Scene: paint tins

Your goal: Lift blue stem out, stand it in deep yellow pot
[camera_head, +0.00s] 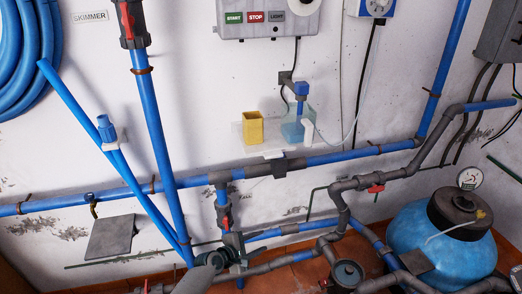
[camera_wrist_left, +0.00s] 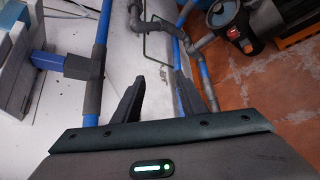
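A deep yellow pot (camera_head: 253,130) stands upright on a small white wall shelf (camera_head: 238,132) in the head view. Just right of it is a translucent light-blue container (camera_head: 293,127). A blue piece (camera_head: 301,89), which looks like the blue stem, sticks up from its top; its lower part is hard to make out. My left gripper (camera_head: 212,259) is low in the head view, below and left of the pot and apart from it. In the left wrist view its two dark fingers (camera_wrist_left: 159,82) are spread with nothing between them. My right gripper is not in view.
Blue and grey pipes with red-handled valves (camera_head: 375,188) run along the wall below the shelf. A blue tank (camera_head: 440,245) with a gauge stands at the lower right. A control box (camera_head: 265,17) hangs above. A thin pale hose runs right of the container.

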